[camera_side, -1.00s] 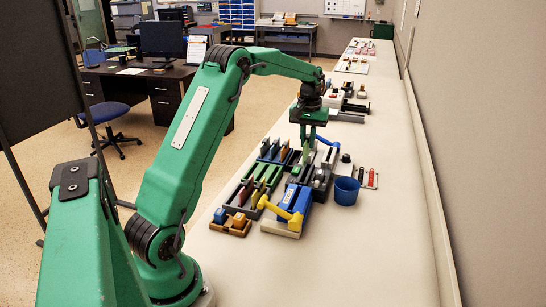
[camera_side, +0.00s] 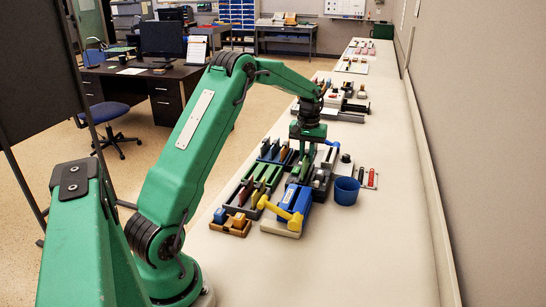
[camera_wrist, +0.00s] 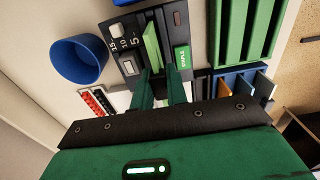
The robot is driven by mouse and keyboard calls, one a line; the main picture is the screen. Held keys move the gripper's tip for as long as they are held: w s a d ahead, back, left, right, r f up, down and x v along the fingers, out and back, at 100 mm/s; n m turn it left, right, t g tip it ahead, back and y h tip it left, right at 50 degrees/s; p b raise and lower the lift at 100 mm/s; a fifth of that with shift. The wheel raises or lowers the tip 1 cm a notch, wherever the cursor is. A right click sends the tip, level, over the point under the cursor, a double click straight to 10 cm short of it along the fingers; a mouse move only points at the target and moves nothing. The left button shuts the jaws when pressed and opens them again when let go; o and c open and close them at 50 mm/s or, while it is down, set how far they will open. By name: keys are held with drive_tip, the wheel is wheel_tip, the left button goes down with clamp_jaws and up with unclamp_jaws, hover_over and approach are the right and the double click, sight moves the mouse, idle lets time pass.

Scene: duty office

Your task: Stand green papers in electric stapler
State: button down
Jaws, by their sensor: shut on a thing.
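My gripper (camera_wrist: 160,78) is shut on the green papers (camera_wrist: 152,46), a thin light-green stack held on edge between the two fingers. In the wrist view the papers stand over the middle of the dark electric stapler (camera_wrist: 127,64), lined up along its slot. How deep their lower edge sits is hidden. The stapler has numbered marks on one side and a green STAPLE button (camera_wrist: 182,57) on the other. In the side view my gripper (camera_side: 305,156) is low over the stapler (camera_side: 321,178), and the papers are mostly hidden.
A blue cup (camera_side: 346,192) stands right of the stapler, beside a small tray with red pieces (camera_side: 371,178). A blue device with a yellow handle (camera_side: 280,211) is in front. A green slotted rack (camera_side: 263,174) is at left. The bench is clear at the right front.

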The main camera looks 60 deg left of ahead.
drive_tip(key=shift+f, duration=1.4)
drive_tip(key=c, duration=1.3)
unclamp_jaws()
drive_tip(key=shift+r, duration=0.15)
drive_tip(key=shift+r, duration=4.35)
